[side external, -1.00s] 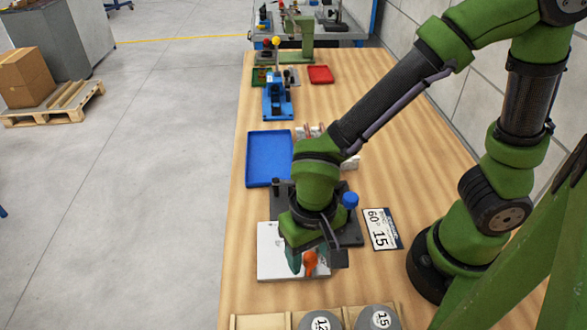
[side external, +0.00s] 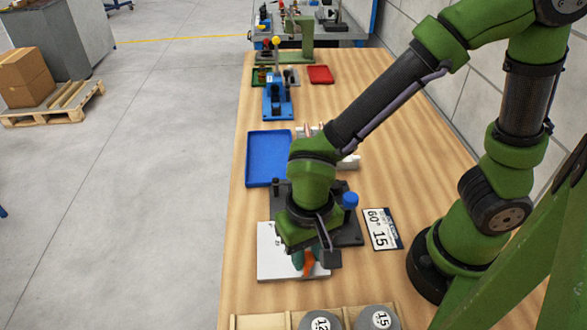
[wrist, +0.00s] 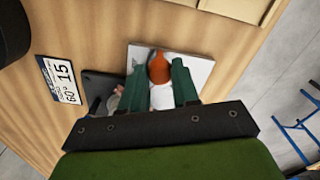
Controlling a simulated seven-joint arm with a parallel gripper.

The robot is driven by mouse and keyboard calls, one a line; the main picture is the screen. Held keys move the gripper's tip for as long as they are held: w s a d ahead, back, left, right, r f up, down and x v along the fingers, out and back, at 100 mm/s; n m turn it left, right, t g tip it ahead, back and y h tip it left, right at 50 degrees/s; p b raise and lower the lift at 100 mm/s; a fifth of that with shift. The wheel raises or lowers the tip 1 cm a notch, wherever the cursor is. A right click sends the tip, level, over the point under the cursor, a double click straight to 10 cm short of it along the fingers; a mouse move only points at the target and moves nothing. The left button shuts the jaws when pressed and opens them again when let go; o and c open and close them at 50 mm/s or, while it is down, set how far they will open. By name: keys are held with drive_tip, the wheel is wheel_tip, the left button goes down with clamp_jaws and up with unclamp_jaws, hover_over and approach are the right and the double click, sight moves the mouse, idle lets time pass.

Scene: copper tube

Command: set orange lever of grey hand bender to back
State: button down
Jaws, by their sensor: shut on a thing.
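The orange lever (side external: 309,264) of the hand bender shows in the side view just below my gripper (side external: 301,262). In the wrist view the orange lever end (wrist: 159,68) sits between the two green fingers of my gripper (wrist: 164,80), and they are shut on it. The dark grey bender base (side external: 352,232) lies on the table, partly hidden by my wrist. It also shows in the wrist view (wrist: 98,84). A white plate (side external: 268,262) lies under the lever end. The bender's middle is hidden by my arm.
A card reading 60° and 15 (side external: 382,229) lies to the right of the bender. An empty blue tray (side external: 256,158) is behind it. A wooden rack with round grey pieces marked 12 (side external: 320,322) and 15 (side external: 379,319) stands at the front. A blue-capped post (side external: 350,200) rises beside my wrist.

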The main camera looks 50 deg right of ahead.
drive_tip(key=shift+w+a+m, duration=0.3)
drive_tip(key=shift+w+m, duration=0.3)
drive_tip(key=shift+w, duration=0.05)
drive_tip(key=w+m, duration=0.8)
drive_tip(key=w, duration=0.1)
drive_tip(key=shift+w+a, duration=0.2)
drive_tip(key=shift+w, duration=0.1)
drive_tip(key=shift+w+d+m, duration=0.3)
drive_tip(key=shift+w+m, duration=0.3)
drive_tip(key=shift+m, duration=0.05)
drive_tip(key=shift+w+d+m, duration=0.25)
drive_tip(key=shift+w+m, duration=0.35)
drive_tip(key=shift+m, duration=0.05)
drive_tip(key=shift+r, duration=0.1)
drive_tip(key=c, duration=0.8)
unclamp_jaws()
wheel_tip(320, 180, up, 17)
drive_tip(key=shift+f, duration=0.1)
